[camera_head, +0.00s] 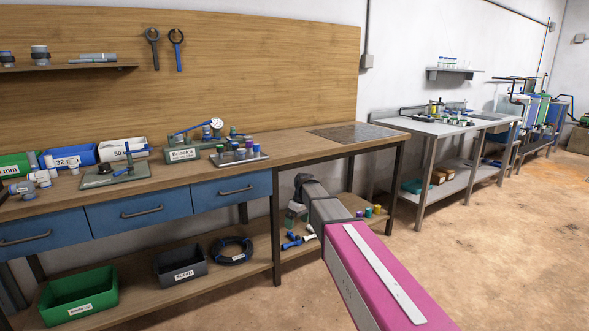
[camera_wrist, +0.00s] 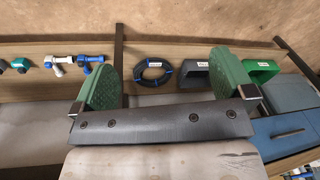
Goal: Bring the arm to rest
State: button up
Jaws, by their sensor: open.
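My gripper (camera_wrist: 168,62) shows large in the wrist view, with its two green-padded fingers wide apart and nothing between them. In the head view my arm reaches from the bottom right toward the workbench (camera_head: 300,139). Its pink link (camera_head: 375,270) is nearest, and the grey links beyond it run to beside the bench's right part, below the top. The end of the arm is low and partly hidden there, so its fingers are hard to make out in the head view.
The lower shelf holds a green bin (camera_head: 78,297), a grey bin (camera_head: 181,265), a black hose coil (camera_head: 231,250) and small fittings (camera_head: 297,241). Blue drawers (camera_head: 140,212) hang under the crowded top. A metal table (camera_head: 435,128) stands right. The floor (camera_head: 500,240) at right is clear.

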jog(key=s+d+f+m+h, duration=0.1)
jog(key=s+d+f+m, duration=0.4)
jog(key=s+d, duration=0.4)
jog(key=s+d+f+m+h, duration=0.1)
jog(key=s+d+f+m, duration=0.4)
jog(key=s, duration=1.2)
jog(key=d+f, duration=0.2)
jog(key=d, duration=0.2)
